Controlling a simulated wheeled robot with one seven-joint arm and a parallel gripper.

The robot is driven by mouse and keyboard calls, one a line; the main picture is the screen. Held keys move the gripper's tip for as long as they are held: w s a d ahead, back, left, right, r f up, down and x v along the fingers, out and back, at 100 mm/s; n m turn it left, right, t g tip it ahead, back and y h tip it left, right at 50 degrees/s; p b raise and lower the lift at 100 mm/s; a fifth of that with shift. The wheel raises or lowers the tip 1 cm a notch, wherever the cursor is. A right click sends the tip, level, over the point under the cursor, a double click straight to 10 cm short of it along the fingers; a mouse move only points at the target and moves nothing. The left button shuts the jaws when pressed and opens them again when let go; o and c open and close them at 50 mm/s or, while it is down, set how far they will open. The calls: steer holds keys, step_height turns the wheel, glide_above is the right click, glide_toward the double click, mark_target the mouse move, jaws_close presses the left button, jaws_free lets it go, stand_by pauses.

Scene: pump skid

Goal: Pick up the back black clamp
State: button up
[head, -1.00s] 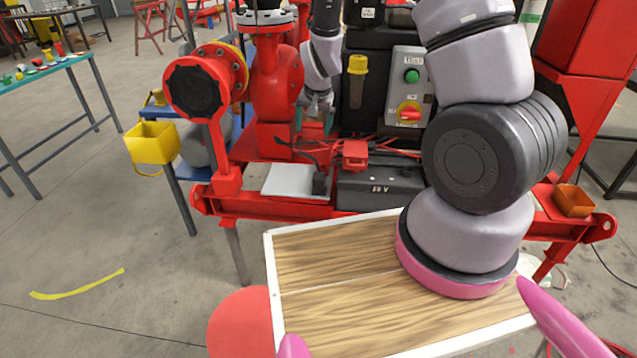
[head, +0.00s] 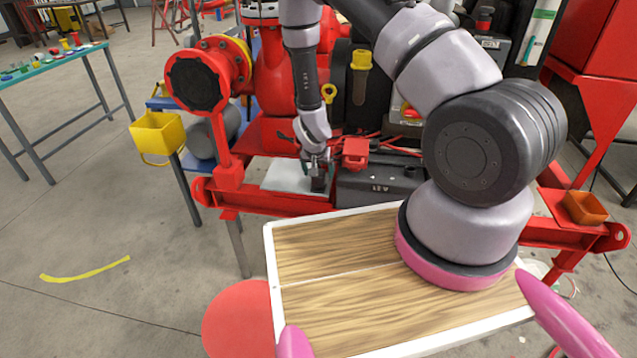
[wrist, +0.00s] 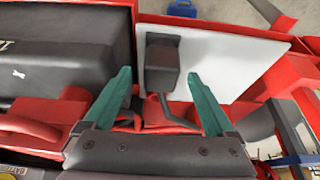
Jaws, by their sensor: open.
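A small black block with a bent black arm, which looks like a black clamp (wrist: 162,65), lies on a pale grey plate (wrist: 215,55) in the wrist view. In the head view the black clamp (head: 320,183) stands at the right end of the plate (head: 283,175), beside the black battery (head: 375,189). I cannot tell whether it is the back one; no second black clamp is clear. My gripper (wrist: 160,76) is open, its teal fingers on either side of the clamp's image, with no clear contact. In the head view my gripper (head: 317,160) is just above the clamp and partly hides it.
The battery (wrist: 60,55) fills the left of the wrist view. A red box (head: 355,153) and red cables lie close right of my gripper. A red pump flange (head: 197,80) and a yellow bin (head: 158,138) stand to the left. Red frame rails surround the plate.

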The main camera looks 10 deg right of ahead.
mark_target(319, 170)
steer(key=x, duration=0.4)
steer(key=shift+w+d+f, duration=0.15)
steer(key=shift+w+f, duration=0.1)
steer(key=shift+w, duration=0.2)
jaws_close()
steer(key=shift+r, duration=0.1)
step_height(319, 170, up, 10)
steer(key=shift+f, duration=0.1)
stand_by(0.5)
